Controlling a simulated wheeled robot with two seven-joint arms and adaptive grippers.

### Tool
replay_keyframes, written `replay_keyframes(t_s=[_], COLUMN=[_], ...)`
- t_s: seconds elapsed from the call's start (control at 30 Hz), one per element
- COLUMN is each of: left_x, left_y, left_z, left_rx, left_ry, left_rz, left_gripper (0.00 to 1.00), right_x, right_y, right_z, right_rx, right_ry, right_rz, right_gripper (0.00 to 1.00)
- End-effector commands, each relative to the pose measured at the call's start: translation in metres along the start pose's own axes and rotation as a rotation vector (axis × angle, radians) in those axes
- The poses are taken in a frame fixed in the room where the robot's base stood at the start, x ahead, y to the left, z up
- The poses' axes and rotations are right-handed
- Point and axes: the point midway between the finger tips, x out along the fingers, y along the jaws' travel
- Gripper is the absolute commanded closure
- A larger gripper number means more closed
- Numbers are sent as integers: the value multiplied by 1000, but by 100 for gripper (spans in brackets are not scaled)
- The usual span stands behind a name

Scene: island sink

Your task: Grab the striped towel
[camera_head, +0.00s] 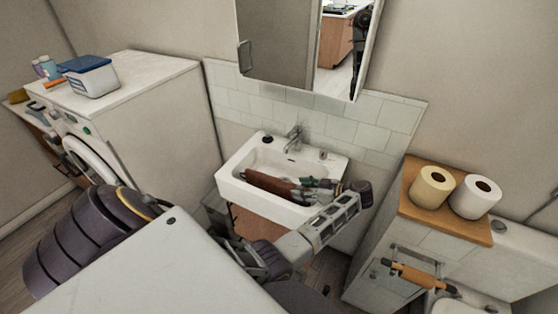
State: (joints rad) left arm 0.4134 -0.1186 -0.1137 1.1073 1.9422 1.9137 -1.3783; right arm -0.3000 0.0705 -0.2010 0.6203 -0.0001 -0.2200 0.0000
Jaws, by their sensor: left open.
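A reddish-brown cloth-like thing, which appears to be the towel (268,185), lies along the front of the white sink (232,182); its stripes are too small to make out. My left gripper (306,188) is open and points left over the sink's front right part. Its fingers are at the right end of the towel, seen from above; I cannot tell whether they touch it. My left forearm and wrist cross in front of the sink's right front corner. My right gripper is not in view.
A faucet (294,137) stands at the sink's back, under a mirror cabinet (277,42). A washing machine (160,110) is on the left. Two paper rolls (433,187) (475,197) stand on a wooden-topped cabinet at the right, with a roller (418,276) on its front.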

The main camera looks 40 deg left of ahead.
Motion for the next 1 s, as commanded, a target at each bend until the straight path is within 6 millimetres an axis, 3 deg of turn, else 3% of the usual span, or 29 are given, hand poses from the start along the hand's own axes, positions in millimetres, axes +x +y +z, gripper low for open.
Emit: replay_keyframes(t_s=[0.37,0.8,1.0], left_x=[0,0,0], left_y=[0,0,0], left_z=[-1,0,-1], left_rx=[0,0,-1], left_ry=[0,0,0], left_rz=[0,0,0], left_gripper=[44,100,100], right_x=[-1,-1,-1], right_y=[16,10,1], right_z=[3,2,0], right_rx=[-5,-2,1], right_ry=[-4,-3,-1], right_rz=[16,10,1], right_gripper=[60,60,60])
